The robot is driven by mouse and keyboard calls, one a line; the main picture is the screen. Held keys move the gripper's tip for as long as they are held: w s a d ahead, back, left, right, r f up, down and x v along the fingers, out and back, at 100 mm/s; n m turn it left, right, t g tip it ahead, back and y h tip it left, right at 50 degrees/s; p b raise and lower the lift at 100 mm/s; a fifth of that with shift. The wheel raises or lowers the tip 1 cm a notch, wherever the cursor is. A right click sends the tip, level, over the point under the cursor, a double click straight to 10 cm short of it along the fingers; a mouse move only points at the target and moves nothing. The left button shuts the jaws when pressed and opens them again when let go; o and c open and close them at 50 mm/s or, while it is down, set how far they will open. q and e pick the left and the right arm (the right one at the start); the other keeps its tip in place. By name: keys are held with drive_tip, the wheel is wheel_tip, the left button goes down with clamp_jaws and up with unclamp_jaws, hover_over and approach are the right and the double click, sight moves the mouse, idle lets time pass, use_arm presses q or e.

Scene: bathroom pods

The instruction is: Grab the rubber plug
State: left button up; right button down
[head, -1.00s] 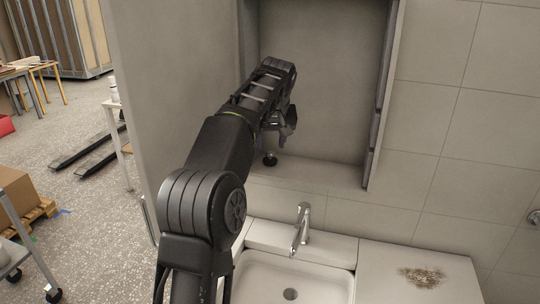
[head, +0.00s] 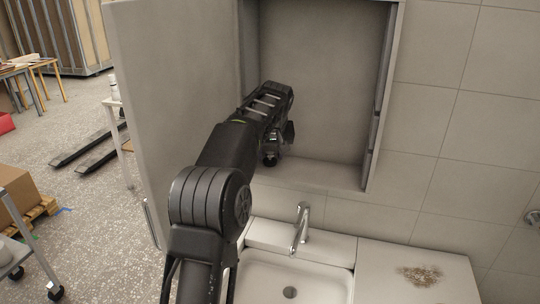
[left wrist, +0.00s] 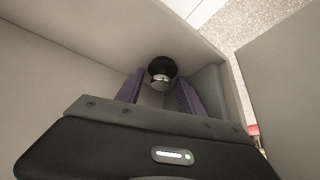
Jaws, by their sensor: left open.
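The rubber plug (head: 269,161) is small and black and stands on the bottom of the open wall cabinet, near its left side. In the left wrist view the plug (left wrist: 162,68) shows a black top and a shiny metal-like band. My left gripper (head: 277,147) reaches into the cabinet and is just above and beside the plug, partly covering it in the head view. In the left wrist view its two fingers (left wrist: 157,90) are apart, with the plug between and just beyond their tips. No contact is visible. My right gripper is not in view.
The cabinet (head: 325,175) has side walls close to my left gripper, and its door (head: 165,100) stands open at the left. Below are a sink (head: 300,278) with a tap (head: 301,228) and a counter with a brown stain (head: 421,275).

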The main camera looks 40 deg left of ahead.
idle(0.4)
use_arm(q)
clamp_jaws()
idle(0.4)
drive_tip(key=shift+r, duration=0.1)
